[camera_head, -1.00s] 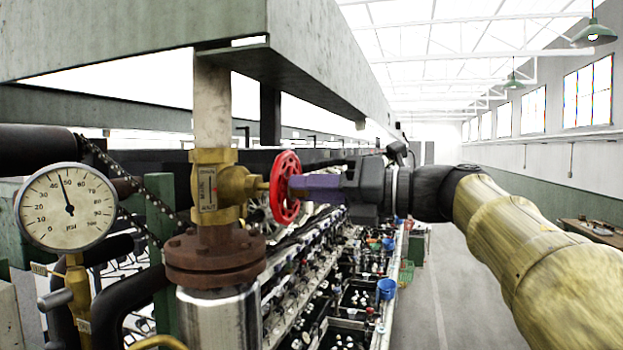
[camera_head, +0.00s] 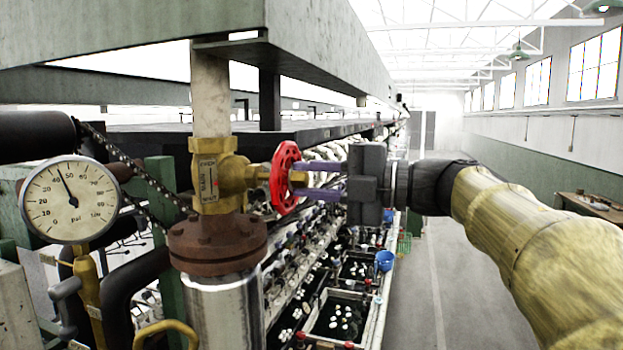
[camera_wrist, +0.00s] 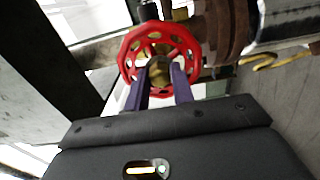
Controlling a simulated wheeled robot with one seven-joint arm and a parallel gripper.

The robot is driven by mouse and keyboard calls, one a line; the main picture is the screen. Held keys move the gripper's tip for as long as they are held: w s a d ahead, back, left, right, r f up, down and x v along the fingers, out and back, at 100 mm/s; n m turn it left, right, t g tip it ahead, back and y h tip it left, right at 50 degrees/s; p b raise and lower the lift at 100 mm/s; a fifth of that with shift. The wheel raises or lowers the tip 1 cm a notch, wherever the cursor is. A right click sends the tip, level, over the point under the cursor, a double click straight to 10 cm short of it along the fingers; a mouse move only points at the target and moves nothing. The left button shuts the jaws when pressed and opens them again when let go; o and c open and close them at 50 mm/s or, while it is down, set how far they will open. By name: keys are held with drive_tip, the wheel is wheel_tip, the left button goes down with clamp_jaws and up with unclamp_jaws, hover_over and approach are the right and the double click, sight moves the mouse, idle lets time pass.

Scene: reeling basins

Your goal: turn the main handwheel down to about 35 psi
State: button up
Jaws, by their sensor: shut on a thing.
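The red main handwheel (camera_head: 275,180) sits on the right of a brass valve (camera_head: 212,180) on a vertical pipe. It also shows face-on in the wrist view (camera_wrist: 127,62). My gripper (camera_head: 298,180) comes from the right and is shut on the handwheel, its two purple fingers reaching to the wheel's face. In the wrist view my gripper (camera_wrist: 161,72) has a finger on each side of the wheel's middle; the exact contact is partly hidden.
A rusty flange (camera_head: 217,243) and bright pipe lie below the valve. A grey beam (camera_head: 130,45) crosses above. Dark pipes and a chain fill the left. Basins (camera_head: 340,318) run along a bench below. The aisle (camera_head: 450,290) at right is clear.

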drive_tip(key=o, duration=0.8)
drive_tip(key=shift+o, duration=0.2)
drive_tip(key=b+v, duration=0.1)
drive_tip(key=v, duration=0.6)
drive_tip(key=shift+w, duration=0.1)
